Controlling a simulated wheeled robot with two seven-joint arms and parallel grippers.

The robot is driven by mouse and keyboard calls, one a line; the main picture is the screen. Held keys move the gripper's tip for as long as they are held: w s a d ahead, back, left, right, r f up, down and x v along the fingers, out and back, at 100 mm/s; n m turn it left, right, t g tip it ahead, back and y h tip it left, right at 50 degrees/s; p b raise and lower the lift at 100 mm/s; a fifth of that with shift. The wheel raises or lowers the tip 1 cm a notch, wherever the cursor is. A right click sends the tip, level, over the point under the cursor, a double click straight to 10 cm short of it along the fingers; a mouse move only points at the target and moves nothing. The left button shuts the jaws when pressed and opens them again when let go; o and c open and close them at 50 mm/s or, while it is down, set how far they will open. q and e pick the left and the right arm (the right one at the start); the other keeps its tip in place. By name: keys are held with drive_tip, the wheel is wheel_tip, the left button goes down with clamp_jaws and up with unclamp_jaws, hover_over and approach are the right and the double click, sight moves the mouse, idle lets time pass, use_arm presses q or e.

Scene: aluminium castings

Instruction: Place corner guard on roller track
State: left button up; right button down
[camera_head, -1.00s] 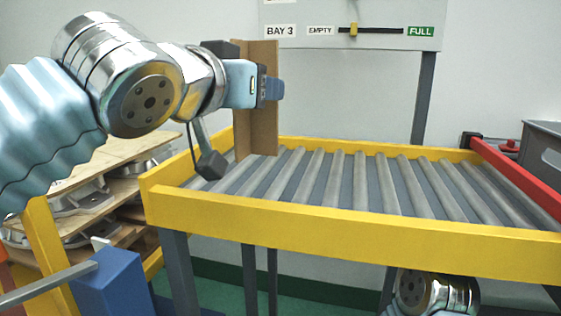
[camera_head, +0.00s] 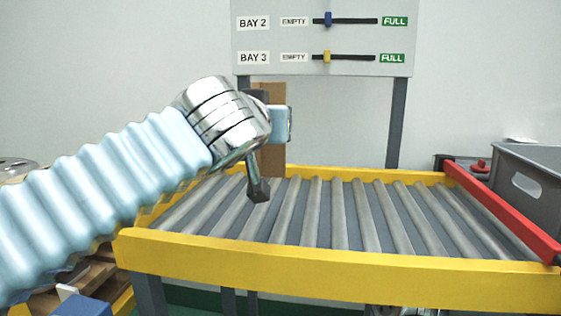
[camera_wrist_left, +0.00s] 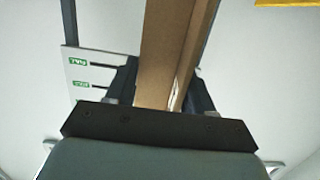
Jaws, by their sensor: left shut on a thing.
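The corner guard (camera_head: 272,160) is a brown, upright, angled cardboard piece, partly hidden behind my left wrist in the head view. It also fills the middle of the left wrist view (camera_wrist_left: 168,55). My left gripper (camera_head: 270,112) is shut on it; in the wrist view the dark fingers sit on both sides of it. The roller track (camera_head: 345,262) has a yellow frame and grey rollers. The guard's lower end appears over the far left part of the track; whether it touches cannot be told. My right gripper is not in view.
A red bar (camera_head: 500,210) runs along the track's right side, with a grey crate (camera_head: 545,190) beyond it. A bay sign board (camera_head: 320,40) stands behind on grey posts. The rollers are bare. A blue box (camera_head: 82,306) is at the lower left.

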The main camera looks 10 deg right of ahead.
sight(282, 156)
use_arm(q)
drive_tip(key=d+f, duration=0.1)
drive_tip(key=f, duration=0.1)
drive_tip(key=f+b, duration=0.1)
drive_tip(key=f, duration=0.1)
drive_tip(key=w+d+f, duration=0.1)
drive_tip(key=f, duration=0.1)
drive_tip(key=shift+d+f, duration=0.15)
drive_tip(key=shift+d, duration=0.15)
drive_tip(key=o, duration=1.1)
drive_tip(key=shift+c, duration=0.2)
drive_tip(key=b+v, duration=0.2)
drive_tip(key=v, duration=1)
